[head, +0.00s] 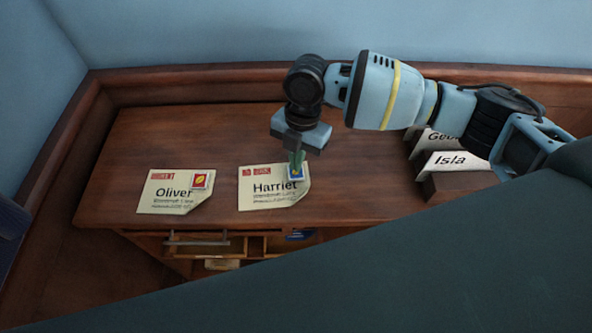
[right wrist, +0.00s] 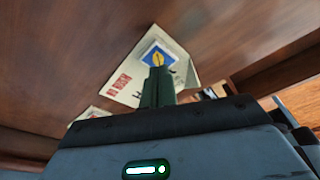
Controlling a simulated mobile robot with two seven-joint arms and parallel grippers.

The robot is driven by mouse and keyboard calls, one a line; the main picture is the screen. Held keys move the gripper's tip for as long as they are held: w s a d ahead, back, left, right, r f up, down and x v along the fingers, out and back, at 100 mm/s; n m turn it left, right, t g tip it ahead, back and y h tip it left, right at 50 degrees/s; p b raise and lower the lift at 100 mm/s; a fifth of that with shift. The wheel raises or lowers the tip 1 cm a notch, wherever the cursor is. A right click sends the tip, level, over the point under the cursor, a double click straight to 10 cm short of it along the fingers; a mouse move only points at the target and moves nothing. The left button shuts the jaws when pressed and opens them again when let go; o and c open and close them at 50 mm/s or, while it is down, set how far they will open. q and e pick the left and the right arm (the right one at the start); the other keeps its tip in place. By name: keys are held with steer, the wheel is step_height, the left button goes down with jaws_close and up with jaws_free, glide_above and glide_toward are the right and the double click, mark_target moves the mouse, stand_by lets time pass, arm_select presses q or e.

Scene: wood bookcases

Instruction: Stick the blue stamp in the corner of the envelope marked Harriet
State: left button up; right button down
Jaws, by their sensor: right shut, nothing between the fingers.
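The envelope marked Harriet (head: 258,200) lies on the desk top, with red print at its upper left. The blue stamp (head: 299,171) lies at its upper right corner; in the right wrist view the stamp (right wrist: 151,55) is blue with a yellow leaf shape and a white edge, flat on the envelope (right wrist: 124,90). My right gripper (head: 295,168) points down at the stamp, its fingers shut with nothing between them. The fingertips (right wrist: 158,72) cover part of the stamp's lower edge; whether they touch it I cannot tell. My left gripper is not in view.
An envelope marked Oliver (head: 167,196) with a red stamp (head: 200,180) lies to the left. A holder with cards marked Isla (head: 452,161) stands at the right. An open drawer (head: 252,247) is below the desk's front edge.

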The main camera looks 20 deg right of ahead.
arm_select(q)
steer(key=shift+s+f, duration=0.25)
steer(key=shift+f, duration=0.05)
arm_select(e)
steer(key=shift+f, duration=0.85)
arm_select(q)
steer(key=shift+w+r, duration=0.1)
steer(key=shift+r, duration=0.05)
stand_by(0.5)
arm_select(e)
steer(key=shift+s+f, duration=0.15)
stand_by(0.6)
